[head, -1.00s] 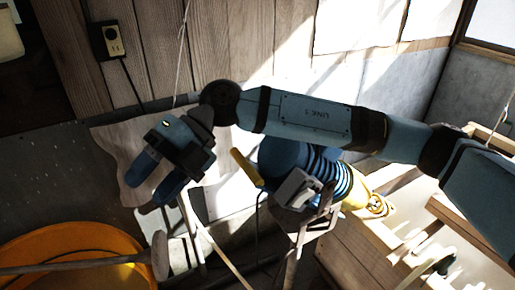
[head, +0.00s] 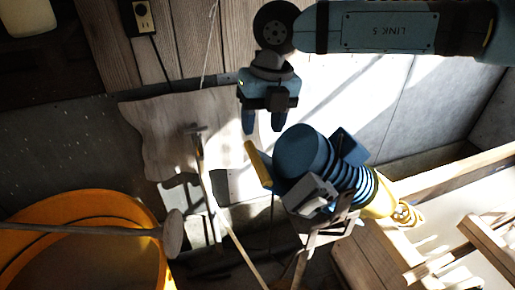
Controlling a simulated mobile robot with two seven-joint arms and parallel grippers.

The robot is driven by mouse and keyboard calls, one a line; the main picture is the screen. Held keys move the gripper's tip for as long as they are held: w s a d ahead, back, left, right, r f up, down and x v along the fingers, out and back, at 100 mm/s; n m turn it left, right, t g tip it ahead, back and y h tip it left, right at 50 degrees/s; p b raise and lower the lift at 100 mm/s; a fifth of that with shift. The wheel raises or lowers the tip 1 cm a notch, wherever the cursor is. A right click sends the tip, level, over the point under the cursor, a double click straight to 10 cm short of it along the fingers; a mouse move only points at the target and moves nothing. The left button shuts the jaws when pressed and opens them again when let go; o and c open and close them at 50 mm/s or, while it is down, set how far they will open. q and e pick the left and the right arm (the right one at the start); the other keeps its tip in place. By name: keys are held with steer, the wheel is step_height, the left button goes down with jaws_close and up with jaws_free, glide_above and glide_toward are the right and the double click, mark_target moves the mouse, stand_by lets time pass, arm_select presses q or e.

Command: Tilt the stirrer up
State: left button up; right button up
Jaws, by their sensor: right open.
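A blue machine with a round housing, black ribs and a yellow handle (head: 300,152) sits right of centre in the head view. It may be the stirrer; I cannot tell for sure. A grey rod with a round disc end (head: 173,233) lies across the orange tub at lower left and could also be it. My right gripper (head: 263,130) points down, open and empty, just above and left of the blue machine in the picture. I cannot tell whether it touches the yellow handle. My left gripper is out of view.
The orange tub (head: 150,212) stands at lower left. A pale wavy-edged board (head: 165,130) leans at the wall, with a thin pole in front. A wooden bench (head: 375,262) is at lower right. A wall socket (head: 143,16) is at top left.

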mark_target(257, 156)
steer(key=f, duration=0.2)
steer(key=f+p, duration=0.1)
steer(key=f, duration=0.2)
steer(key=a+f, duration=0.1)
steer(key=f, duration=0.1)
steer(key=shift+s+f+p, duration=0.15)
steer(key=shift+f+p, duration=0.15)
steer(key=shift+f, duration=0.05)
steer(key=shift+c, duration=0.5)
jaws_close()
